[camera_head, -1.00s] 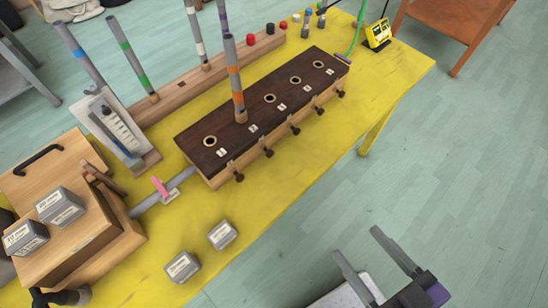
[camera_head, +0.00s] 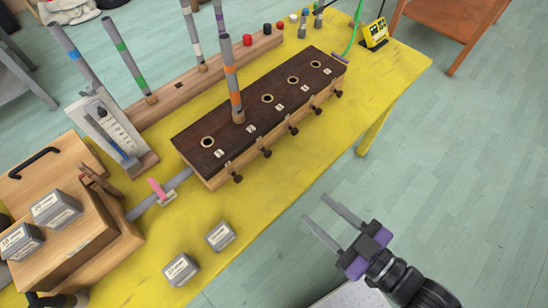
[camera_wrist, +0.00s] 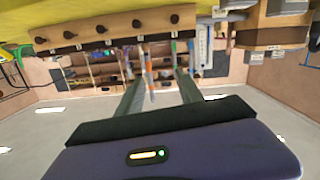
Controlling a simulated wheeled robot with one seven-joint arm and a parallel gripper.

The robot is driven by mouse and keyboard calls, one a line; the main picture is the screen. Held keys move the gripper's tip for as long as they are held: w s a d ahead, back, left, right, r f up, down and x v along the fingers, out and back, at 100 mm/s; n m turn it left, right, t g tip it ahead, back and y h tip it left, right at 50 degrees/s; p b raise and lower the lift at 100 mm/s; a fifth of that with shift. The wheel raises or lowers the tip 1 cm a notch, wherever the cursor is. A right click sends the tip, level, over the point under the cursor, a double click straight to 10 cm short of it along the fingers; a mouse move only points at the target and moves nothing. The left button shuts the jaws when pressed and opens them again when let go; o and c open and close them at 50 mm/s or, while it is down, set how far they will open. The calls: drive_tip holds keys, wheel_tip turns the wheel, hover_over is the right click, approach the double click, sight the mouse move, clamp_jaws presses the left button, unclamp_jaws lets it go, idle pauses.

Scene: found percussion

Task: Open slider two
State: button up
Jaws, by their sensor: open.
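A long dark-topped wooden box (camera_head: 190,150) lies on the yellow table, with round holes and small number labels on top. Several dark slider knobs stick out of its near side. The second knob from the left (camera_head: 267,153) is beside the hole holding an upright grey tube (camera_head: 230,75) with orange bands. The labels are too small to read surely. My gripper (camera_head: 315,208) is open and empty, out past the table's near edge, apart from the knobs. In the wrist view, the box (camera_wrist: 110,32) and its knobs show at the top, beyond my open fingers (camera_wrist: 158,75).
A yellow table (camera_head: 290,185) has clear space in front of the box. Two grey blocks (camera_head: 181,269) sit near its front edge. A pink clip (camera_head: 157,188) stands left of the box. A rack of tubes (camera_head: 180,88) stands behind.

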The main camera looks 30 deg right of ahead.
drive_tip(key=y, duration=0.1)
approach(270, 155)
drive_tip(key=shift+t, duration=0.4)
drive_tip(key=a+r, duration=0.1)
drive_tip(key=s+a+r, duration=0.1)
drive_tip(key=a, duration=0.1)
drive_tip(key=shift+a+r, duration=0.1)
drive_tip(key=shift+r, duration=0.3)
drive_tip(key=shift+m, duration=0.5)
drive_tip(key=d+f, duration=0.1)
drive_tip(key=f, duration=0.1)
drive_tip(key=w+d+f, duration=0.1)
drive_tip(key=shift+w+d+f, duration=0.15)
drive_tip(key=shift+d+f, duration=0.2)
drive_tip(key=shift+d, duration=0.05)
drive_tip(key=shift+w+a+r, duration=0.15)
drive_tip(key=shift+w+r, duration=0.05)
drive_tip(key=x, duration=0.7)
drive_tip(key=shift+w+p, duration=0.15)
drive_tip(key=shift+p, duration=0.2)
drive_tip(key=shift+c, duration=0.4)
clamp_jaws()
